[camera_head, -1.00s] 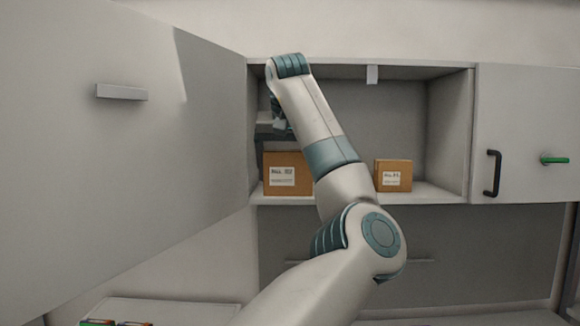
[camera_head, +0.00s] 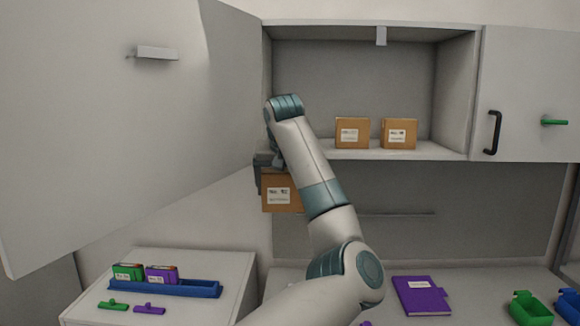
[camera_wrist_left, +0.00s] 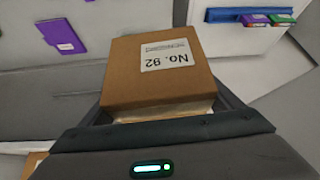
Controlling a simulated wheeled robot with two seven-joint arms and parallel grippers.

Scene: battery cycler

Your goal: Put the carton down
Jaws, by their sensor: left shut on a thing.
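The held carton (camera_head: 280,195) is a brown box with a white label, in front of and below the cabinet's shelf. My left gripper (camera_head: 266,172), partly hidden behind its own arm in the head view, is shut on it. In the left wrist view the carton (camera_wrist_left: 155,85) fills the space between the fingers, its label reading "No. 92" upside down. The carton is in the air, touching no surface that I can see. My right gripper is not in view.
Two similar cartons (camera_head: 352,133) (camera_head: 398,134) stand on the cabinet shelf (camera_head: 440,152). An open cabinet door (camera_head: 130,130) fills the left. Below are a blue rack (camera_head: 190,289) with green and purple items, a purple book (camera_head: 422,295) and green and blue bins (camera_head: 530,308).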

